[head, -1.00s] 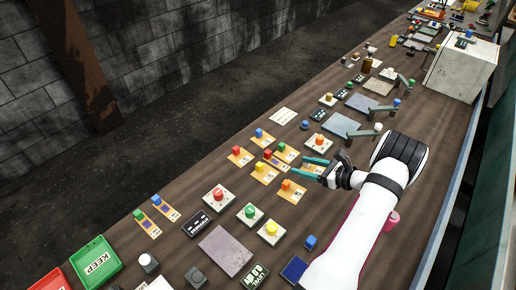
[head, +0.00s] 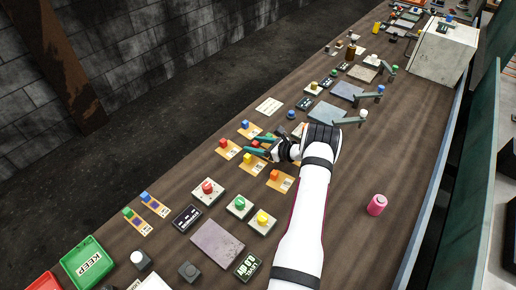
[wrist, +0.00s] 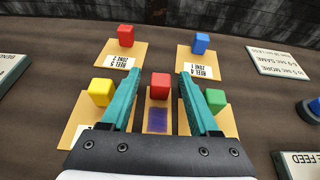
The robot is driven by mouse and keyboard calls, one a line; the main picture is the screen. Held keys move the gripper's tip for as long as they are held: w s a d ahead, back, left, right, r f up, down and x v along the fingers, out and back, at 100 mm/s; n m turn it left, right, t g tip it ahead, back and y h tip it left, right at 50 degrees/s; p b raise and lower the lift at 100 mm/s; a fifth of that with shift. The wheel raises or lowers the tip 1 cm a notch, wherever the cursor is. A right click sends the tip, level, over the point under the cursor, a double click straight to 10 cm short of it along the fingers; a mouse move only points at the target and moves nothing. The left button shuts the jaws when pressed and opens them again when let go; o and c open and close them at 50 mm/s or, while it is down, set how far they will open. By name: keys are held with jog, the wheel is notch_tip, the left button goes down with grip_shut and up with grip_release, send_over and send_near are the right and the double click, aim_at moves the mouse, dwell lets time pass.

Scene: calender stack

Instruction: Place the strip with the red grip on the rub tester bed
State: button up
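The strip with the red grip lies between my fingers in the wrist view, with a red block (wrist: 160,84) at its far end and a purple patch (wrist: 158,120) on it. My gripper (wrist: 158,76) is open, one teal finger on each side of the red grip with visible gaps. In the head view my gripper (head: 256,146) is over the group of cards and mostly hides the strip. Grey plates with lever arms (head: 326,113) stand further up the bench; I cannot tell which is the rub tester bed.
Cards with yellow (wrist: 101,91), green (wrist: 215,99), red (wrist: 126,35) and blue (wrist: 200,43) blocks closely surround the strip. Two strips with purple patches (head: 157,204) lie at left. Push buttons (head: 208,190), a pink cylinder (head: 376,205) and a green KEEP tray (head: 90,262) are on the bench.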

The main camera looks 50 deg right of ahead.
grip_shut()
